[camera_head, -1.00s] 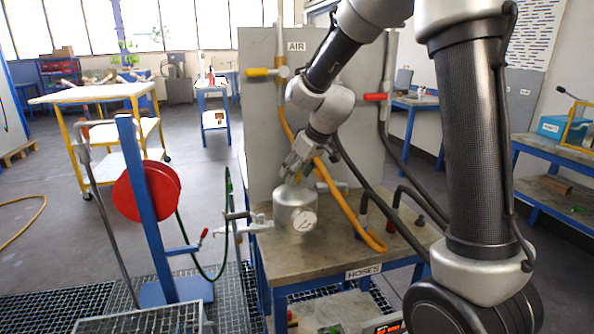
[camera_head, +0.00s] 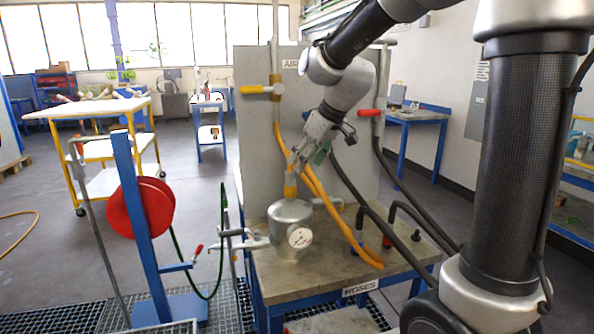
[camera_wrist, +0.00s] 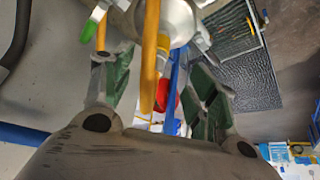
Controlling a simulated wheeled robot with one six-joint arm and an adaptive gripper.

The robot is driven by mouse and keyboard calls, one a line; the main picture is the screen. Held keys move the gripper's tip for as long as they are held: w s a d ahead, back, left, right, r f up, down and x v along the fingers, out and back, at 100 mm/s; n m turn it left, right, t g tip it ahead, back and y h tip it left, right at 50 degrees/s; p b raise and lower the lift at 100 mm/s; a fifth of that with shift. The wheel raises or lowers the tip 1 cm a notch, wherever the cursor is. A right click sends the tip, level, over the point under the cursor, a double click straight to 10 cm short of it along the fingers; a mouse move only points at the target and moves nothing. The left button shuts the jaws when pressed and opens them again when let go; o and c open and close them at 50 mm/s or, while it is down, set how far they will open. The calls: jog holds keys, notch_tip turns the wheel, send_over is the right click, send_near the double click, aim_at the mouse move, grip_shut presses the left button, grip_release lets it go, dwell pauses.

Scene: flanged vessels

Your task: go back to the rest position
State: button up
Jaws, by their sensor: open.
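My gripper (camera_head: 299,162) is open and hangs above the flanged vessel, tilted down to the left. The silver vessel (camera_head: 287,218) stands upright on the bench, with a round white gauge (camera_head: 300,237) on its front. A yellow fitting (camera_head: 290,187) stands on its top, just below my fingertips. In the wrist view my two green-padded fingers (camera_wrist: 158,88) are spread apart. A yellow hose (camera_wrist: 151,45) crosses between them in the picture; I see no grip on it. The vessel top (camera_wrist: 178,18) shows beyond, partly hidden.
Behind the vessel stands a grey panel (camera_head: 255,130) with a yellow-handled valve and a red-handled valve. Yellow and black hoses (camera_head: 350,190) hang down to the bench (camera_head: 275,285). A red hose reel (camera_head: 140,208) on a blue post stands left.

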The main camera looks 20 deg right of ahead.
jog(key=s+d+m+h, duration=0.1)
jog(key=s+d, duration=0.3)
jog(key=s, duration=0.5)
jog(key=s+d+m+h, duration=0.1)
jog(key=s+d+m, duration=0.2)
jog(key=s, duration=0.7)
jog(key=s+d+m+g+h, duration=0.1)
jog(key=s+d, duration=0.3)
jog(key=s, duration=0.5)
jog(key=shift+s+d+f+m, duration=0.15)
jog(key=shift+d+f+m, duration=0.15)
jog(key=shift+m, duration=0.2)
